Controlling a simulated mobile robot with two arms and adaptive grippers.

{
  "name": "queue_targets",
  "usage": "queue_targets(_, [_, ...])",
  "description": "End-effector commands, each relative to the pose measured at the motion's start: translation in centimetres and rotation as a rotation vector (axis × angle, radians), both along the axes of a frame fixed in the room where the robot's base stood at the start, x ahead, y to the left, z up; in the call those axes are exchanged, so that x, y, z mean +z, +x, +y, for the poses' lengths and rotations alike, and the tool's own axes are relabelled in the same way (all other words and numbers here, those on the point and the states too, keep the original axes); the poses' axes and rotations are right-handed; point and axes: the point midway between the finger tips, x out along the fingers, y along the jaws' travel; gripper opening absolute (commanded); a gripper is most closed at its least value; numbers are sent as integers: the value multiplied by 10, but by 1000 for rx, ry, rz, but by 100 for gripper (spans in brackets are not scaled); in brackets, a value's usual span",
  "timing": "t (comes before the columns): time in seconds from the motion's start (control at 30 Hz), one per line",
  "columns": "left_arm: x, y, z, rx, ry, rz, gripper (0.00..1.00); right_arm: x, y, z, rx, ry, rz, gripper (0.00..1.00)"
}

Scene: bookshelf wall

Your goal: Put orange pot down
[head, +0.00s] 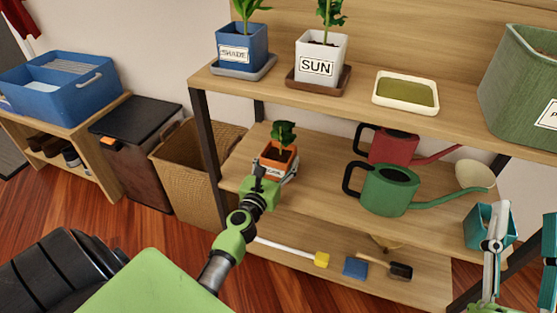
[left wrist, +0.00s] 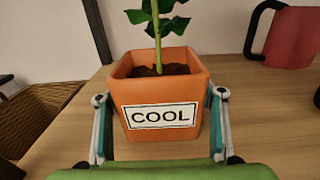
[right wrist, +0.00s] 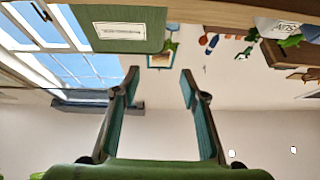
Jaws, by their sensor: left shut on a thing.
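The orange pot (head: 276,153) holds a leafy green plant and bears a white COOL label, which shows in the left wrist view (left wrist: 190,72). It is upright at the left end of the middle shelf (head: 325,185). My left gripper (head: 272,172) is shut on the pot, one finger on each side of it. The pot's base is partly hidden, and I cannot tell if it touches the shelf. My right gripper (right wrist: 160,80) is open and empty, pointing away from the pot; it shows at the lower right of the head view.
On the top shelf are a blue SHADE pot (head: 242,45), a white SUN pot (head: 322,55), an empty cream tray (head: 434,94) and a green planter (head: 525,75). Red (head: 393,145) and green (head: 390,190) watering cans stand right of the orange pot. A wicker basket (head: 185,170) stands left.

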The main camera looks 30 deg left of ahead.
Motion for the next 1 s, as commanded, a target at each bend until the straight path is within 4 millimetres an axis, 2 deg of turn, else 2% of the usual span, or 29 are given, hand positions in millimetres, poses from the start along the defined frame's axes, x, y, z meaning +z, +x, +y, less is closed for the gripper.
queue_targets(0.07, [1, 1, 0, 0, 1, -4, 25, 1, -1, 0, 0, 3, -9, 40])
queue_targets(0.1, [-1, 0, 0, 0, 0, 0, 65, 3, -2, 0, 1, 5, -15, 40])
queue_targets(0.17, [-1, 0, 0, 0, 0, 0, 79, 3, -2, 0, 1, 5, -17, 40])
queue_targets(0.63, [2, 0, 0, 0, 0, 0, 79, -2, 3, 0, -1, -6, 21, 40])
queue_targets(0.83, [-2, -41, -10, 1, -3, 3, 79, -4, 3, 0, -1, -6, 20, 40])
queue_targets(1.0, [-2, -79, -19, 2, -4, 2, 79, 16, -11, -1, 5, 27, -95, 40])
